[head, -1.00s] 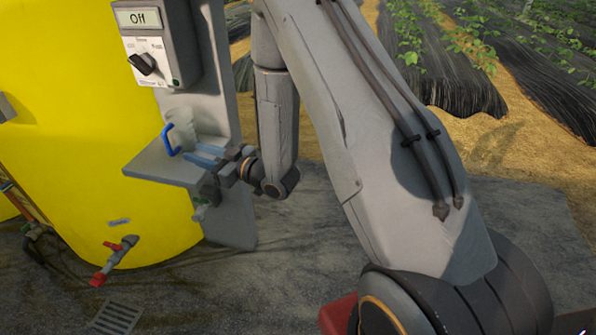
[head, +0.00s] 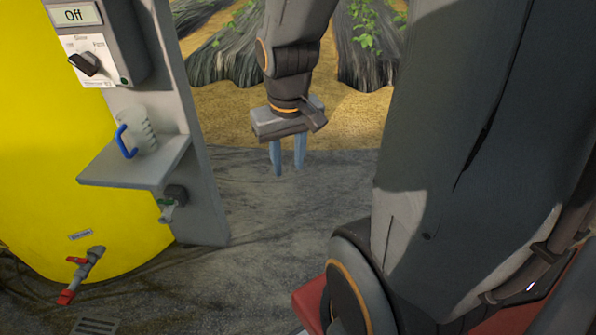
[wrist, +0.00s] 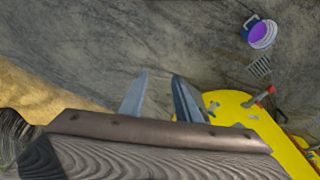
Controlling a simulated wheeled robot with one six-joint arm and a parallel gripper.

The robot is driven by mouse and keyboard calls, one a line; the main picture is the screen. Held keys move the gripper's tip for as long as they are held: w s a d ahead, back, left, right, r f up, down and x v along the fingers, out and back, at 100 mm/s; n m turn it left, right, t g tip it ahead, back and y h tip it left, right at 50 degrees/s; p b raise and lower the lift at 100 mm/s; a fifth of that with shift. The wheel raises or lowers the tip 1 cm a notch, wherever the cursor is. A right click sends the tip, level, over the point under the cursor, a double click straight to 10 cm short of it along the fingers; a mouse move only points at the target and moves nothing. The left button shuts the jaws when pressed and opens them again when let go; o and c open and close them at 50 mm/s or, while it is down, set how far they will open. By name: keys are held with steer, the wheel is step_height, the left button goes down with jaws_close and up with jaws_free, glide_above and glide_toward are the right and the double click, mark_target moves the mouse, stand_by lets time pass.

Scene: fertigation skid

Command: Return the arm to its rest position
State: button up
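My gripper (head: 287,158) hangs over the ground to the right of the grey stand, fingers pointing down. Its two blue-grey fingers are apart with nothing between them. In the wrist view the fingers (wrist: 160,97) also show apart and empty, above bare ground. A clear jug (head: 142,134) with a blue handle stands upright on the grey shelf (head: 120,170), apart from my gripper.
A control box (head: 82,45) reading "Off" is fixed above the shelf. A yellow tank (head: 35,170) with a red-handled valve (head: 82,272) stands at left. The wrist view shows a bucket with purple contents (wrist: 262,34). Ground around my gripper is clear.

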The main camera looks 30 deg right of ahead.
steer(key=shift+m+g+y, duration=0.4)
steer(key=shift+g, duration=0.4)
steer(key=s, duration=0.2)
steer(key=s+r, duration=0.1)
steer(key=s+a, duration=0.1)
steer(key=s, duration=0.1)
steer(key=shift+s+r, duration=0.25)
steer(key=shift+s, duration=0.1)
steer(key=a+r+n+p, duration=0.2)
steer(key=a+r+p, duration=0.2)
steer(key=a+p, duration=0.2)
steer(key=shift+a+r+p, duration=0.25)
steer(key=shift+a+p, duration=0.15)
steer(key=shift+p, duration=0.35)
